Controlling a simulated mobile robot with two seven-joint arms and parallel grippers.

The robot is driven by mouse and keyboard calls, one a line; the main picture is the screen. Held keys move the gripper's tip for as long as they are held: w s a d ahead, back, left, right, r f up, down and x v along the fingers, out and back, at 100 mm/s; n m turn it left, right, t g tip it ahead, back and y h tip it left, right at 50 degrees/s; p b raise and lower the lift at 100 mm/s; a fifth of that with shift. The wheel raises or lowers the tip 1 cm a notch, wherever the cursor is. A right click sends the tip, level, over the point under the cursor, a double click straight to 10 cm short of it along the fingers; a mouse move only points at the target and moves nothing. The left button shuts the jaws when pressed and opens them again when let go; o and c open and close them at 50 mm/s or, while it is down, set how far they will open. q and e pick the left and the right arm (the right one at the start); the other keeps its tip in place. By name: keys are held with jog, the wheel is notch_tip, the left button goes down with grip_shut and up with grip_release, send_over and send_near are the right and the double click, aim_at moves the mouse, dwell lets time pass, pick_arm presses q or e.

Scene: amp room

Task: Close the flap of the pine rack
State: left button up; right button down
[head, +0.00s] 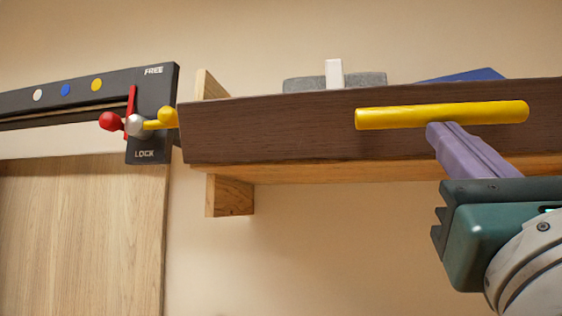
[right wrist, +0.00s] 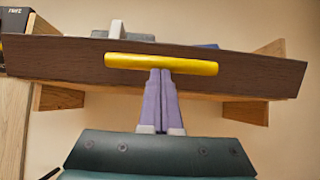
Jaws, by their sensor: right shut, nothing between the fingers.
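The pine rack (head: 330,171) is fixed to the wall, with a dark brown flap (head: 265,132) across its front. The flap also shows in the right wrist view (right wrist: 60,58). A yellow bar handle (head: 440,115) runs along the flap; it also shows in the right wrist view (right wrist: 160,63). My right gripper (head: 440,130) is shut and empty, its purple fingers pointing up. In the right wrist view its fingertips (right wrist: 160,74) are at the lower edge of the handle, near its middle; I cannot tell whether they touch. My left gripper is not in view.
Behind the flap, a grey block (head: 305,84), a white upright piece (head: 334,73) and a blue item (head: 470,75) show above its edge. On the left is a black panel (head: 150,90) marked FREE and LOCK, with a red and yellow lever (head: 135,125). Below the rack is bare wall.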

aim_at(446, 107)
jog(key=shift+w+d+r+p, duration=0.1)
jog(key=shift+w+r+p, duration=0.1)
jog(key=shift+r+p, duration=1.05)
jog(key=shift+w+r, duration=0.1)
jog(key=shift+r, duration=0.6)
jog(key=shift+w, duration=0.15)
